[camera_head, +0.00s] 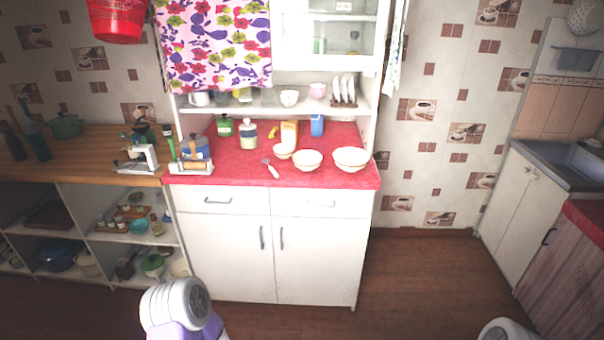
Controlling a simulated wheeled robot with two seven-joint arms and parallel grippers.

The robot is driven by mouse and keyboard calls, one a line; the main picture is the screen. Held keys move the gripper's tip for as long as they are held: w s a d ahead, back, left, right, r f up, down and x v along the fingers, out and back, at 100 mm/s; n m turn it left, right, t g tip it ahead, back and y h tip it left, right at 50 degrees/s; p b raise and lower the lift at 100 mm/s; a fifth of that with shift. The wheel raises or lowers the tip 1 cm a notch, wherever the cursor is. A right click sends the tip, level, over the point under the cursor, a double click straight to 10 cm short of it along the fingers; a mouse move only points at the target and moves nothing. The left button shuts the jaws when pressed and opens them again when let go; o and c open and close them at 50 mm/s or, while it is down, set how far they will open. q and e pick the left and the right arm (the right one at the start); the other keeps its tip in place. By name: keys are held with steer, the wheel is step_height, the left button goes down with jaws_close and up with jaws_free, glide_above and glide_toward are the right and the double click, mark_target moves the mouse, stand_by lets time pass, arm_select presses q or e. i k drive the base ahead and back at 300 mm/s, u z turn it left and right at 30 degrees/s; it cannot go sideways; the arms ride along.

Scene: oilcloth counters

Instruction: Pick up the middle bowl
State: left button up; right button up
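Three white bowls with brownish rims stand in a row on the red counter. The middle bowl (308,160) is between a smaller bowl (284,151) on its left and a larger bowl (351,159) on its right. All three look upright, and the middle bowl seems empty. Parts of my two arms show at the bottom edge, low and well in front of the cabinet. Neither of my grippers is in view.
The red counter (330,178) tops a white cabinet. A spoon-like utensil (270,169) lies left of the middle bowl. A shelf overhangs the counter's back. The wooden floor in front is clear.

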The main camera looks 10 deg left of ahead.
mark_target(305, 160)
steer(key=u, duration=0.55)
steer(key=i, duration=0.95)
steer(key=u, duration=0.3)
